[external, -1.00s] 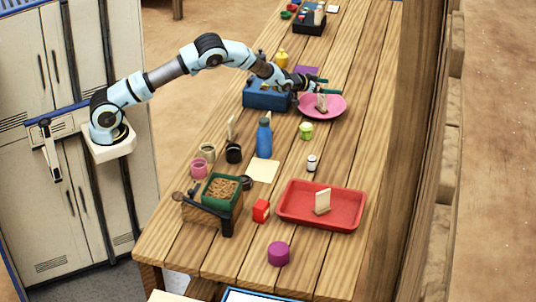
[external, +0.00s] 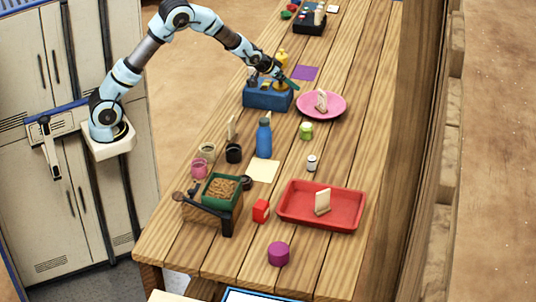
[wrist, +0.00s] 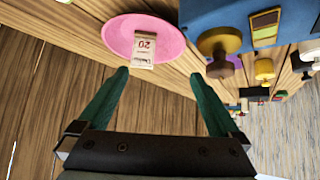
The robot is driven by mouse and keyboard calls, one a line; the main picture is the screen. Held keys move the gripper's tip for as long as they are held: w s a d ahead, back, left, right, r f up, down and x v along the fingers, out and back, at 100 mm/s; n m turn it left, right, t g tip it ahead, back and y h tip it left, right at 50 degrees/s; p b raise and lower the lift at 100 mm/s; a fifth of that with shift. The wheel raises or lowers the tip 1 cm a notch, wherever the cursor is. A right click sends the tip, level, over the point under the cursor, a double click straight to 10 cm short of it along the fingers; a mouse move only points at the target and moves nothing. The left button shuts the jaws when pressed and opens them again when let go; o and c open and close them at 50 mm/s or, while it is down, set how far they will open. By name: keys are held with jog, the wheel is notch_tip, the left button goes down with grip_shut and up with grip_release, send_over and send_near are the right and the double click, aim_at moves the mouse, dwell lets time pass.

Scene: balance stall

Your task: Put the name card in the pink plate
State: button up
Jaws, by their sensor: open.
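A small pale card (external: 321,101) stands in the pink plate (external: 341,108) towards the far part of the table. The wrist view shows this card (wrist: 145,47) on the pink plate (wrist: 118,34), with dark lettering and a red "20" on its face. My gripper (external: 288,82) is above the blue box, to the left of the plate and apart from it. In the wrist view my gripper (wrist: 160,74) has its two green fingers spread with nothing between them. Other pale cards stand in the red tray (external: 323,202) and near the black cup (external: 231,127).
The blue box (external: 267,98) stands beside the plate, below my gripper. A blue bottle (external: 264,138), a green jar (external: 306,131), a white jar (external: 311,163) and a red tray (external: 290,213) stand nearer. The table right of the plate is clear.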

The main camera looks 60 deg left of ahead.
jog(key=s+m+g, duration=0.1)
jog(key=s+g, duration=0.6)
jog(key=s, duration=3.2)
jog(key=shift+s+a+f+m+h, duration=0.2)
jog(key=shift+m+h, duration=0.1)
jog(key=shift+m, duration=0.1)
